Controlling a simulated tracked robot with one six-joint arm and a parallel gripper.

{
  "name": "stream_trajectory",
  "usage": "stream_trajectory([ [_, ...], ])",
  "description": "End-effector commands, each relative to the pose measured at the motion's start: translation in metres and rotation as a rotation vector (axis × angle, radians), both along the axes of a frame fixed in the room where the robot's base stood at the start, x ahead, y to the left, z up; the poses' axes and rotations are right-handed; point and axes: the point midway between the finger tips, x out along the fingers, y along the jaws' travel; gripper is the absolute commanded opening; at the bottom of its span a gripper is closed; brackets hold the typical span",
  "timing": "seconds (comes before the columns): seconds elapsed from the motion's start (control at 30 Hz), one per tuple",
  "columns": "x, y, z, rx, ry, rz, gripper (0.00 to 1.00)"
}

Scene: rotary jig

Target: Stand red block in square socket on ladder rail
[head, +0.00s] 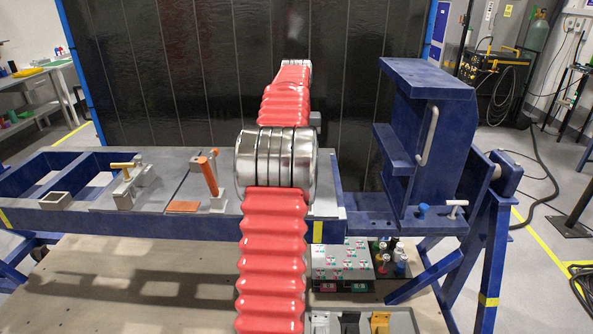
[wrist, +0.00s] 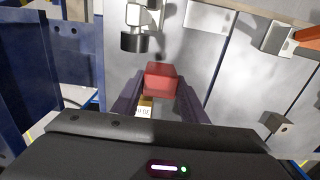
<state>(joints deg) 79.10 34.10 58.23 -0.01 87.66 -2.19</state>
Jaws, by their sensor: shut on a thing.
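The red block (wrist: 160,80) shows in the wrist view between the two dark fingers of my gripper (wrist: 160,94), which is shut on it. The block's lower part and its clearance from the metal plate below cannot be told. In the head view my red arm hides both gripper and block. The blue ladder rail (head: 140,222) runs across the head view. A grey, open-topped square frame (head: 57,200), which looks like the square socket, sits on its left part, well left of my arm. I cannot make out this socket surely in the wrist view.
A clamp with a yellow handle (head: 122,166) and one with an orange handle (head: 208,172) stand between the socket and my arm. A tall blue bracket (head: 425,140) rises at the right. In the wrist view a black-tipped clamp (wrist: 133,41) stands just beyond the block.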

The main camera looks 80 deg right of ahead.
Motion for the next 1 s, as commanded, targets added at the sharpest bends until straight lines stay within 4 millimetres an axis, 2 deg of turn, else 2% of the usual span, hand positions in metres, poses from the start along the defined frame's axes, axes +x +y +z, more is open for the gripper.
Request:
stream_trajectory([
  [0.2, 0.0, -0.001, 0.037, -0.005, -0.001, 0.0, 0.06],
  [0.4, 0.0, -0.001, 0.059, -0.003, -0.001, 0.0, 0.06],
  [0.6, 0.0, 0.0, 0.069, -0.001, 0.0, 0.0, 0.06],
  [1.0, 0.0, 0.0, 0.069, -0.001, 0.0, 0.0, 0.06],
])
